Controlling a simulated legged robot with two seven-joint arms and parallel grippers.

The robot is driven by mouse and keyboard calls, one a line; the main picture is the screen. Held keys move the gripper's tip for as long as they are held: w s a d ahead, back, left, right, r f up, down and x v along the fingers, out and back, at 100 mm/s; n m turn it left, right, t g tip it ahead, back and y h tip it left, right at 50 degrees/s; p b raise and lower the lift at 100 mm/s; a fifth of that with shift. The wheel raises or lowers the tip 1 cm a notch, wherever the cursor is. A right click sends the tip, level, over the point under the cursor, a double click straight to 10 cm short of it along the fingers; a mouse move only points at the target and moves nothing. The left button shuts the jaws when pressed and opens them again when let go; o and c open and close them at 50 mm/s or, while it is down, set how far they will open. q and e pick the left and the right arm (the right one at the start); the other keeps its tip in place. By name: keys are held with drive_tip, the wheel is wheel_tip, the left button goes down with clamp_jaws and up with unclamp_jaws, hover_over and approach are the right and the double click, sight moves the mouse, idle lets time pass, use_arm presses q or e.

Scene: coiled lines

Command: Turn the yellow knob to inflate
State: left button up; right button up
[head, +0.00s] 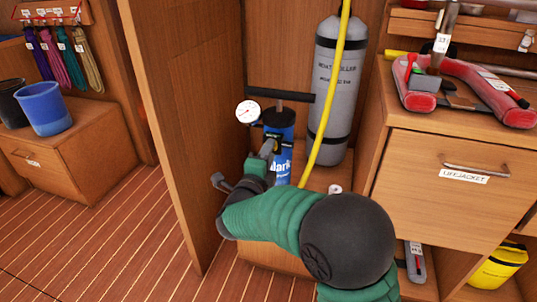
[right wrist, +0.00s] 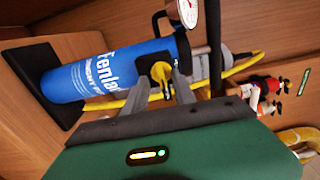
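The yellow knob (right wrist: 160,72) sits on a dark square mount on the side of a blue pump cylinder (right wrist: 95,74). My right gripper (right wrist: 164,83) has its two grey fingers apart, one on each side of the knob; I cannot tell whether they touch it. In the head view the blue pump (head: 281,130) stands upright in the cabinet, with a black T-handle above and a round white gauge (head: 248,111) at its upper left. My right gripper (head: 267,150) is at its front, hiding the knob there. My left gripper is not in view.
A grey gas cylinder (head: 338,95) with a yellow hose (head: 330,105) stands right of the pump. A wooden partition (head: 185,100) rises close on the left. A drawer unit (head: 455,185) with a red lifejacket (head: 480,90) on top is at right. Open floor (head: 100,235) lies left.

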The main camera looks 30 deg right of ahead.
drive_tip(key=shift+a, duration=0.1)
drive_tip(key=p+v, duration=0.5)
drive_tip(key=v, duration=1.1)
drive_tip(key=shift+s+a+p, duration=0.25)
drive_tip(key=shift+s+p, duration=0.05)
drive_tip(key=shift+p, duration=0.1)
